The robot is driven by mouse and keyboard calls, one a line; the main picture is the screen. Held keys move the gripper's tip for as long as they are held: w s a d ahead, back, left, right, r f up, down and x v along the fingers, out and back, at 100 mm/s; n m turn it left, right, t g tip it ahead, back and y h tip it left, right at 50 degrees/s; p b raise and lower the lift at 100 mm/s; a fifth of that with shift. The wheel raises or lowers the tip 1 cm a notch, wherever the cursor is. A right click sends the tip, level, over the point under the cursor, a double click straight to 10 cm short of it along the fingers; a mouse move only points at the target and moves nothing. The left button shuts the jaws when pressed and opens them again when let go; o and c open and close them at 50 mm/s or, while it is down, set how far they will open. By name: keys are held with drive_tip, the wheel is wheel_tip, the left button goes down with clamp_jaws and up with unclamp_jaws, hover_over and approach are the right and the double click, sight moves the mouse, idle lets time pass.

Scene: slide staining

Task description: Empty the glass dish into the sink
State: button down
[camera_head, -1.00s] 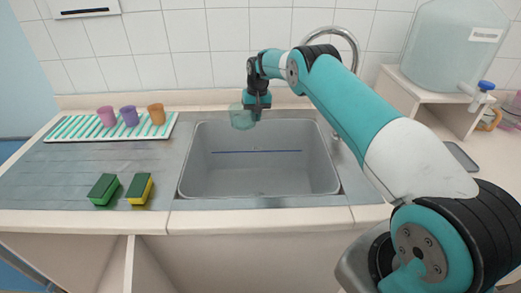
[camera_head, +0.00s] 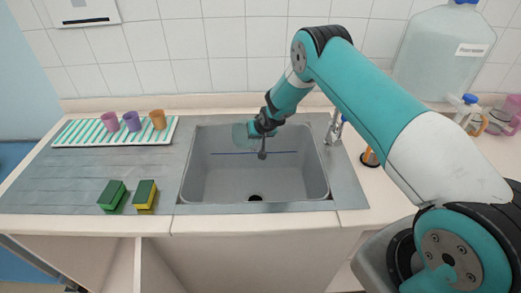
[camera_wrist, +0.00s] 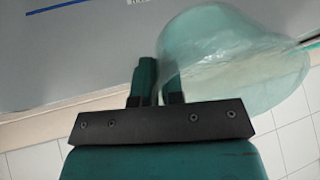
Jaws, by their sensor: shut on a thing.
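My gripper (camera_head: 252,129) is shut on the pale, see-through glass dish (camera_head: 240,136), holding it by its side. Both are over the back left part of the grey sink (camera_head: 301,183), apart from its floor. In the wrist view my gripper's dark green fingers (camera_wrist: 158,82) meet the wall of the dish (camera_wrist: 215,50). The dish looks tipped onto its side; I cannot tell whether anything is left in it. The sink's dark drain (camera_head: 255,197) shows near its front wall.
A striped rack (camera_head: 75,133) with pink, purple and orange cups stands at the back left. The tap (camera_head: 335,128) is partly hidden behind my arm. A large water container (camera_head: 437,55) stands at the right.

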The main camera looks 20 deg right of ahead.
drive_tip(key=shift+s+a+r+t+p, duration=0.1)
drive_tip(key=shift+s+r+t+p, duration=0.2)
drive_tip(key=shift+t, duration=0.1)
drive_tip(key=shift+s+r+t+p, duration=0.15)
drive_tip(key=shift+t+p, duration=0.3)
drive_tip(key=shift+t, duration=0.05)
drive_tip(key=shift+s+r+t+p, duration=0.1)
drive_tip(key=shift+r+t+p, duration=0.25)
drive_tip(key=shift+t+p, duration=0.3)
drive_tip(key=shift+r+t, duration=0.15)
drive_tip(key=shift+t, duration=0.2)
drive_tip(key=shift+s, duration=0.1)
drive_tip(key=shift+s+r+t+p, duration=0.15)
drive_tip(key=shift+r+t+p, duration=0.2)
drive_tip(key=shift+t, duration=0.4)
drive_tip(key=shift+s+r+t+p, duration=0.1)
drive_tip(key=shift+r+t+p, duration=0.1)
drive_tip(key=shift+t+p, duration=0.4)
